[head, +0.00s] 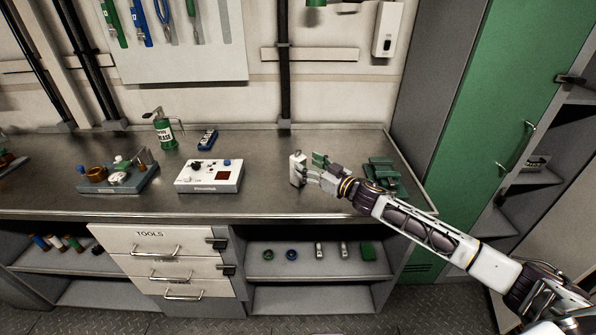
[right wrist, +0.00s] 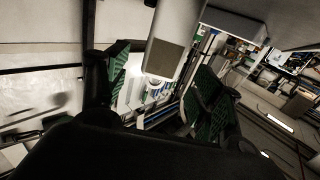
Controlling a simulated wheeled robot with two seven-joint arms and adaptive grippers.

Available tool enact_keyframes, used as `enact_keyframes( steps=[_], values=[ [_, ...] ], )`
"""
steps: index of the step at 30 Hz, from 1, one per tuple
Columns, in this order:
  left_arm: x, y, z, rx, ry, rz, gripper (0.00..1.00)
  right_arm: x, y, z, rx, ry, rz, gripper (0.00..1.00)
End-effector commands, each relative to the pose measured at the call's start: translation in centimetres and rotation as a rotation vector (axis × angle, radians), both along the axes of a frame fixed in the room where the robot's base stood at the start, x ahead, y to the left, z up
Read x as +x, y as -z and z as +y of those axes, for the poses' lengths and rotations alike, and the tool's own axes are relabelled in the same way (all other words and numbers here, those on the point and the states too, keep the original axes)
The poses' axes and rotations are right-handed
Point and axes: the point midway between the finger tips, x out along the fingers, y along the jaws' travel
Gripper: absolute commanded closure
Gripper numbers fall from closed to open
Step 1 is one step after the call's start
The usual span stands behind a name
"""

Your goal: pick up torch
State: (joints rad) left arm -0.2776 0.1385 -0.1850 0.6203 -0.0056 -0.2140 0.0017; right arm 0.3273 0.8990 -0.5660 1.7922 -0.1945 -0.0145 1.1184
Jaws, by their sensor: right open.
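The torch (head: 297,168), a small whitish upright body, stands on the grey metal bench, right of the white control box. My right gripper (head: 311,169) reaches in from the right, low over the bench, with its fingers apart at the torch's right side. My left gripper is not in view.
A white control box (head: 210,176), a green spray can (head: 164,130) and a grey fixture (head: 118,176) stand to the left on the bench (head: 265,205). A green cabinet door (head: 500,100) stands at right.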

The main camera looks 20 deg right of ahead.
Motion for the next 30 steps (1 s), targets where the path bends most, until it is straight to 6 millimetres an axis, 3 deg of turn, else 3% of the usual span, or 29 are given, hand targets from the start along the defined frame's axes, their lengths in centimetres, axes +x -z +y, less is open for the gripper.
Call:
enact_keyframes(
  steps=[10,30],
  values=[
    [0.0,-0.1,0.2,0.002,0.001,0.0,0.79,0.6,0.0,0.3,0.001,0.0,0.0,0.34],
    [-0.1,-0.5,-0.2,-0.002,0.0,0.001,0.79,4.3,0.3,2.5,0.0,0.0,0.0,0.34]
  ],
)
